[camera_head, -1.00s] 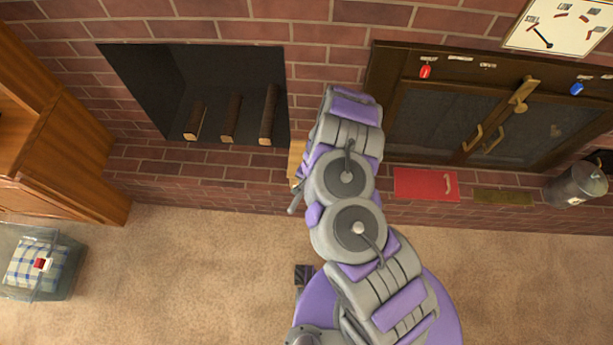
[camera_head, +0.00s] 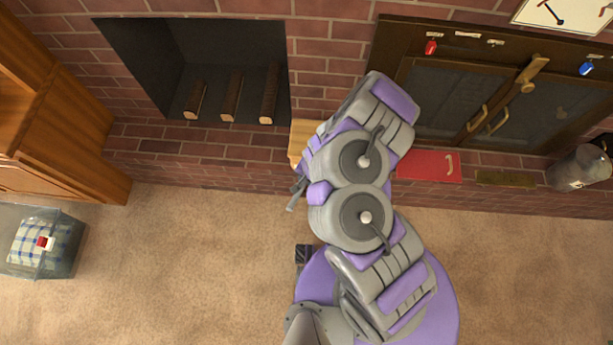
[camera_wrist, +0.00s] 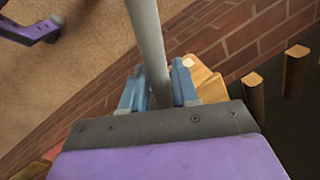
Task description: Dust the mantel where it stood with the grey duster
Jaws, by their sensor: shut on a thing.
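In the wrist view my gripper (camera_wrist: 161,75) has its two blue fingers shut on a grey rod (camera_wrist: 149,32), which looks like the handle of the grey duster. The duster's head is not visible. In the head view a short grey stick end (camera_head: 296,198) pokes out left of my arm, above the carpet at the foot of the brickwork. My arm hides the gripper there. I cannot make out the mantel for certain; a brick ledge (camera_head: 200,167) runs below the fireplace opening.
A pale wooden piece (camera_head: 302,137) sits beside my arm on the brick; it also shows in the wrist view (camera_wrist: 207,82). Several logs (camera_head: 231,97) stand in the fireplace. A red item (camera_head: 425,166) and a metal canister (camera_head: 578,168) are right. A clear bin (camera_head: 60,255) stands left on open carpet.

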